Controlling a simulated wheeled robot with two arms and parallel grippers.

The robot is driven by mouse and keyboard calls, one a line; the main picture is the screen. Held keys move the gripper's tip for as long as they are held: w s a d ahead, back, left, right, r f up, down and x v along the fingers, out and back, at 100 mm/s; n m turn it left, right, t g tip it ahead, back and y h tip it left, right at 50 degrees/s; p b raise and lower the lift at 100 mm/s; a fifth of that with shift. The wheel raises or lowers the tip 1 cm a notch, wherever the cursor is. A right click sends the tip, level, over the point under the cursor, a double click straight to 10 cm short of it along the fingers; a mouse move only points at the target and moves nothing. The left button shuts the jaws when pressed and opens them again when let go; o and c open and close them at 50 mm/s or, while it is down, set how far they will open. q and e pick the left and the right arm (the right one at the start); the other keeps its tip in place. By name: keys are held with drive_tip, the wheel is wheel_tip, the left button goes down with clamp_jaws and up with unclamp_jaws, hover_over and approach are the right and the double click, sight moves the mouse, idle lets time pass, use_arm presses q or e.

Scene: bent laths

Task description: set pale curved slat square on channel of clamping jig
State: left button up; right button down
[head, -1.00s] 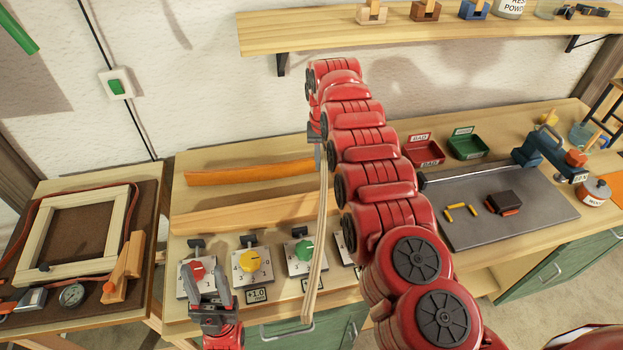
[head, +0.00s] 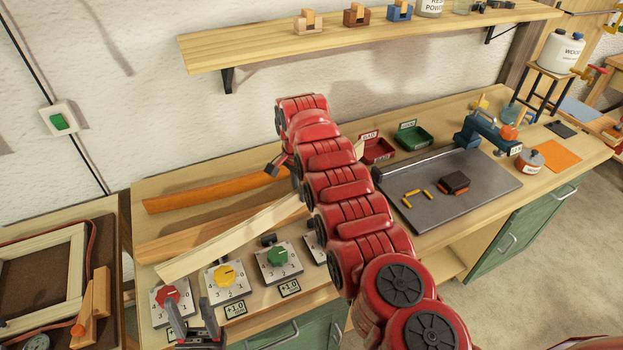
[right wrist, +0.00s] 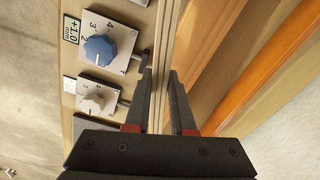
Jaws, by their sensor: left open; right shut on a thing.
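The pale curved slat (head: 225,243) runs slantwise over the bench in the head view, above the row of dials. Its right part passes behind my right arm. My right gripper (right wrist: 163,105) is shut on the slat, which shows edge-on as a thin strip between the fingers in the right wrist view. In the head view the right fingertips are hidden by arm and slat. My left gripper (head: 194,318) is open and empty near the bench's front edge, by the red dial (head: 168,296). I cannot clearly tell the jig's channel; a tan wooden rail (head: 165,246) lies behind the slat.
An orange lath (head: 210,191) lies at the back of the bench. Yellow (head: 225,276) and green (head: 278,257) dials stand along the front; a blue one (right wrist: 99,49) shows in the wrist view. A grey plate (head: 460,205) with small parts lies right of my arm.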

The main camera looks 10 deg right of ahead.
drive_tip(key=a+f+m, duration=0.1)
drive_tip(key=s+a+f+m, duration=0.1)
drive_tip(key=a+f, duration=0.1)
drive_tip(key=a+f+m, duration=0.1)
drive_tip(key=shift+s+a+f, duration=0.3)
drive_tip(key=shift+s, duration=0.1)
wheel_tip(320, 180, down, 3)
drive_tip(key=b, duration=0.2)
drive_tip(key=shift+b, duration=0.4)
